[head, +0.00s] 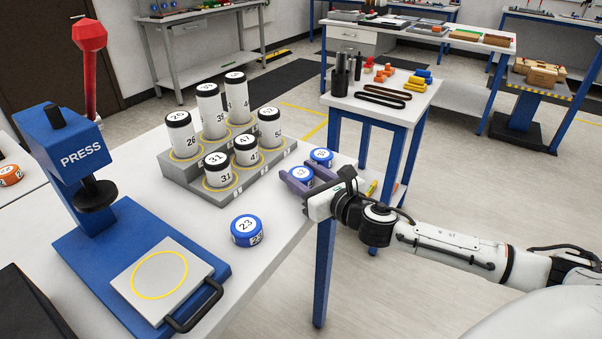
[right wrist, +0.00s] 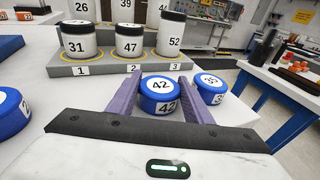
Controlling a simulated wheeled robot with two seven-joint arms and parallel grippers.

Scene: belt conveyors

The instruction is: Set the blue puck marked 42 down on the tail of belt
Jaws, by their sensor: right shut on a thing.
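The blue puck marked 42 (head: 301,174) has a white top and sits between the purple fingers of my right gripper (head: 295,180), near the right edge of the white table. It also shows in the right wrist view (right wrist: 160,95), upright, with a finger on each side. My right gripper is shut on it. I cannot tell whether the puck still touches the tabletop. My left gripper is not in view. I cannot make out a conveyor belt in either view.
A second blue puck (head: 321,157) stands close behind the held one. The puck marked 23 (head: 247,230) stands nearer. A grey stepped rack (head: 200,193) holds several white canisters. A blue press (head: 75,165) stands left. Black loops (head: 385,97) lie on a side table (head: 412,108).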

